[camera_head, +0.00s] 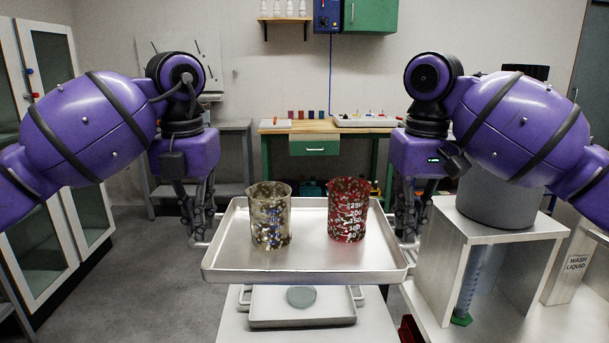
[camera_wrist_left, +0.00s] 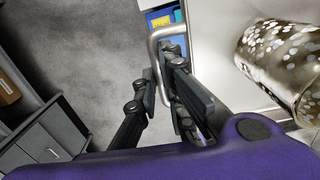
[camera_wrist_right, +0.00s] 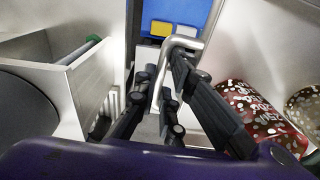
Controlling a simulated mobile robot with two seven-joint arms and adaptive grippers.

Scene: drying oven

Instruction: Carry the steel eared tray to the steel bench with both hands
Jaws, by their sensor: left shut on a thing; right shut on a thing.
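The steel eared tray (camera_head: 305,263) is held level in front of me, above a white surface. A clear beaker with a speckled look (camera_head: 270,216) stands on its left half. A red speckled beaker (camera_head: 347,210) stands on its right half. My left gripper (camera_head: 201,236) is shut on the tray's left ear, a bent metal handle (camera_wrist_left: 153,50) in the left wrist view. My right gripper (camera_head: 409,236) is shut on the right ear, which shows in the right wrist view (camera_wrist_right: 165,62). I cannot tell which surface is the steel bench.
Below the tray, a white table (camera_head: 232,322) carries a smaller tray (camera_head: 340,314) with a round glass dish (camera_head: 301,297). At right, a white stand (camera_head: 480,236) bears a grey pot (camera_head: 499,207). A green-framed wooden bench (camera_head: 368,130) stands at the back. Floor at left is clear.

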